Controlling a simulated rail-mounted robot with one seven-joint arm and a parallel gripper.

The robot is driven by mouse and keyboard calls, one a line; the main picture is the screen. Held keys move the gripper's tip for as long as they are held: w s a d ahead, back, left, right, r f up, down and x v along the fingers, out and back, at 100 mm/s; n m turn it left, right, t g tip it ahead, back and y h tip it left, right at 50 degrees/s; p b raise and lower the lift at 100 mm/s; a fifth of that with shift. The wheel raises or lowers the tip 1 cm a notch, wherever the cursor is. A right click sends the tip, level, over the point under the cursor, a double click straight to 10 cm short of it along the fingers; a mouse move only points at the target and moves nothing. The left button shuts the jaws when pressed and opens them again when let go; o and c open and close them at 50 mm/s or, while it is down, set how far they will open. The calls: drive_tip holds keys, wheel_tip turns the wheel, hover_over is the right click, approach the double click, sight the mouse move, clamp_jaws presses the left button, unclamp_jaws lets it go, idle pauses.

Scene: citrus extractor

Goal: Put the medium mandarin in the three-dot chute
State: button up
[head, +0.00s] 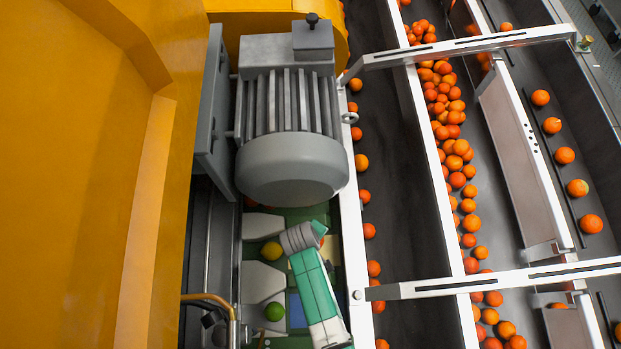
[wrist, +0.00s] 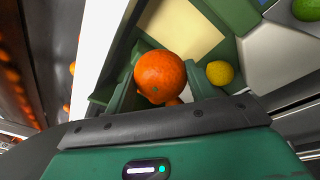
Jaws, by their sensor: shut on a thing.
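In the wrist view an orange mandarin (wrist: 160,72) with a small green mark sits between the green fingers of my gripper (wrist: 158,90), which is shut on it. A sliver of another orange shape (wrist: 174,102) shows just below it, partly hidden by my wrist. In the head view my green arm covers most of the gripper, and only a small orange patch (head: 322,241) shows beside its end. Below the held fruit are a cream panel (wrist: 185,28) and green dividers. I cannot make out a three-dot mark on any chute.
A yellow fruit (head: 272,250) and a green fruit (head: 274,311) lie by grey angled plates (head: 262,276) left of my arm. A large grey motor (head: 290,130) stands just above. A white rail (head: 352,240) separates this area from conveyors carrying many oranges at right.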

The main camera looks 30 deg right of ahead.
drive_tip(key=shift+s+a+f, duration=0.1)
drive_tip(key=shift+f, duration=0.3)
drive_tip(key=shift+s, duration=0.1)
drive_tip(key=shift+s+r+p, duration=0.1)
drive_tip(key=shift+r+p, duration=0.05)
drive_tip(key=shift+p, duration=0.15)
wheel_tip(320, 180, down, 13)
drive_tip(key=b, duration=1)
drive_tip(key=shift+f+b, duration=0.3)
drive_tip(key=shift+b, duration=0.05)
drive_tip(key=shift+f+b, duration=0.6)
drive_tip(key=shift+f, duration=0.15)
drive_tip(key=o, duration=1.1)
